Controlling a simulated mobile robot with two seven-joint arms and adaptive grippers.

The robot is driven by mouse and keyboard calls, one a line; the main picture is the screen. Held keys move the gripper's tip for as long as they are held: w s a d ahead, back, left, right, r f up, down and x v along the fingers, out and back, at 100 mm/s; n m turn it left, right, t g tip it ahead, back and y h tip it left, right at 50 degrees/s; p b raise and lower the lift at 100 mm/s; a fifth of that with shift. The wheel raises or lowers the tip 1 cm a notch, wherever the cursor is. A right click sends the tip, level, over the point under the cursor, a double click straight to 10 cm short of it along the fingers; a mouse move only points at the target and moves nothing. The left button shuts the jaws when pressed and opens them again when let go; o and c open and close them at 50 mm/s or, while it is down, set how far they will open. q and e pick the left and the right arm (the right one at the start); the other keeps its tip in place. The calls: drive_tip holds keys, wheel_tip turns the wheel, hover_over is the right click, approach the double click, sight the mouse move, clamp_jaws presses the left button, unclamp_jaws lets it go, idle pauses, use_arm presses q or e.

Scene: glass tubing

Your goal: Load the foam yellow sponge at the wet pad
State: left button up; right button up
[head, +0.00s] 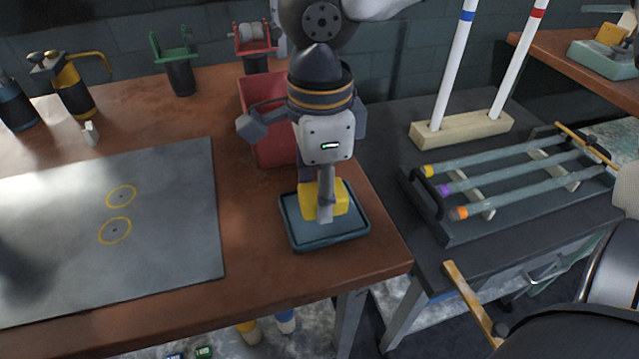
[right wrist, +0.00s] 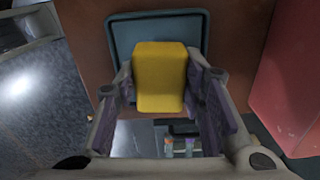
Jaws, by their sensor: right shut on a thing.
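The yellow foam sponge (head: 341,198) is between the fingers of my right gripper (head: 325,205), over the wet pad. In the right wrist view the sponge (right wrist: 160,75) fills the space between both fingers of the gripper (right wrist: 160,88). The wet pad (head: 345,234) is a shallow blue-grey tray near the front right of the brown table; its rim also shows in the right wrist view (right wrist: 125,30). I cannot tell whether the sponge touches the pad. My left gripper is not in view.
A red bin (head: 262,115) stands just behind the pad. A grey mat (head: 170,230) with two yellow rings lies to the left. A dark side table holds a rack of glass tubes (head: 525,165) and a wooden block (head: 460,130) with two upright rods.

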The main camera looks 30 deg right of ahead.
drive_tip(key=shift+f, duration=0.6)
idle(1.5)
drive_tip(key=shift+r, duration=3.55)
